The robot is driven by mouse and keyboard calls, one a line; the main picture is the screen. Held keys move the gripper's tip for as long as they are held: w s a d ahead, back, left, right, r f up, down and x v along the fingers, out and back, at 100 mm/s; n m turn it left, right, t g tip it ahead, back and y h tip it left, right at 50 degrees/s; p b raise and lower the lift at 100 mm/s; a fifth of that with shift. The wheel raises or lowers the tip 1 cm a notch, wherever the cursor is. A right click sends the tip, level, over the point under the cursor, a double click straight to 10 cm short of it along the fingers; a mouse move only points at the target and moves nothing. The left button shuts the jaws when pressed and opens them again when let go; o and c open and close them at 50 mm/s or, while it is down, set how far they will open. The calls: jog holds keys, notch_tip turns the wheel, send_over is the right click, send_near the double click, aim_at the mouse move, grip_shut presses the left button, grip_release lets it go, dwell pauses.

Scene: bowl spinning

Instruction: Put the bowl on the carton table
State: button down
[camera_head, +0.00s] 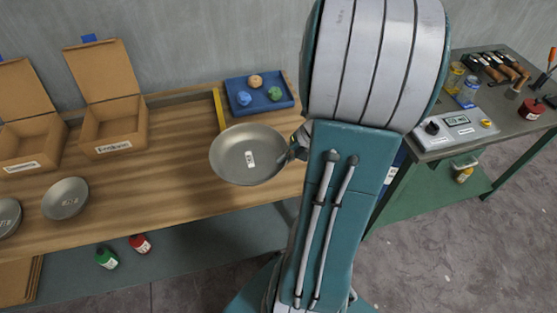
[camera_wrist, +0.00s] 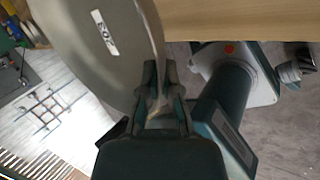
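A grey metal bowl (camera_head: 247,158) with a white label is at the right end of the wooden table in the head view. My gripper (camera_head: 296,150) is at the bowl's right rim, mostly hidden behind my arm. In the wrist view the fingers (camera_wrist: 160,85) are closed on the rim of the bowl (camera_wrist: 95,45), which looks tilted and held up. The table with the open cartons (camera_head: 170,180) is wooden-topped; its edge also shows in the wrist view (camera_wrist: 230,20). Two more grey bowls, one whole (camera_head: 65,199) and one cut by the frame (camera_head: 8,216), lie on its left part.
Two open cartons (camera_head: 113,130) (camera_head: 32,143) stand at the table's back left. A blue tray (camera_head: 266,106) with several small balls is behind the bowl. A green bench (camera_head: 470,125) with tools is at right. Bare wood lies between the bowls.

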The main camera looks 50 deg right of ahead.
jog(key=w+d+f, duration=0.1)
jog(key=f, duration=0.1)
jog(key=w+d+f, duration=0.1)
jog(key=w+f, duration=0.1)
jog(key=w+d+f, duration=0.1)
jog(key=d+f, duration=0.1)
jog(key=shift+w+f, duration=0.2)
jog(key=shift+w, duration=0.15)
jog(key=shift+w+f, duration=0.1)
jog(key=shift+f, duration=1.5)
jog(key=shift+f, duration=0.1)
jog(key=c, duration=0.8)
grip_release()
